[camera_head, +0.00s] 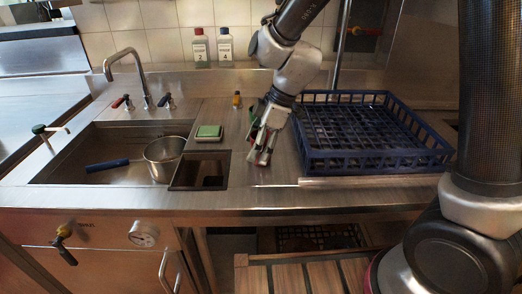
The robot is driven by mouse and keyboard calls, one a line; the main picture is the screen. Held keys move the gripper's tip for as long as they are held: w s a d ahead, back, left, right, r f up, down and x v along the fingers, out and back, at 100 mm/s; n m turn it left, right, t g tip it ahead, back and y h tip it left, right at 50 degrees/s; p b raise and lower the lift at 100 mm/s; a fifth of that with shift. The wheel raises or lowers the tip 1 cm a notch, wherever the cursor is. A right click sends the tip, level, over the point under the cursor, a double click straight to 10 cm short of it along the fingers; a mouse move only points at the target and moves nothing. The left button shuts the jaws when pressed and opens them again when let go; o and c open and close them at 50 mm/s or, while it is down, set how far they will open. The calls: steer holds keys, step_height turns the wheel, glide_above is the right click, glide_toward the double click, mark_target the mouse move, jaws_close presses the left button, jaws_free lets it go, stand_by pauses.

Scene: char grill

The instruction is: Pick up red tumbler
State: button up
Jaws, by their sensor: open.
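My gripper (260,152) hangs from the arm over the steel counter (240,190), left of the blue rack. Its fingers point down close to the counter surface and are open. A small patch of red shows at the fingers; it is too small to tell whether it is the red tumbler or part of the gripper. No other red tumbler can be made out, and the gripper hides part of the counter behind it.
A blue rack (375,160) stands right of the gripper. Left are a square counter opening (187,182), a green sponge (209,131), a metal pot (164,170) in the sink (130,131) and a tap (137,62). Two bottles (200,48) (225,48) stand by the back wall.

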steer(key=shift+a+f, duration=0.25)
steer(key=shift+f, duration=0.35)
steer(key=c, duration=1.1)
steer(key=shift+c, duration=0.2)
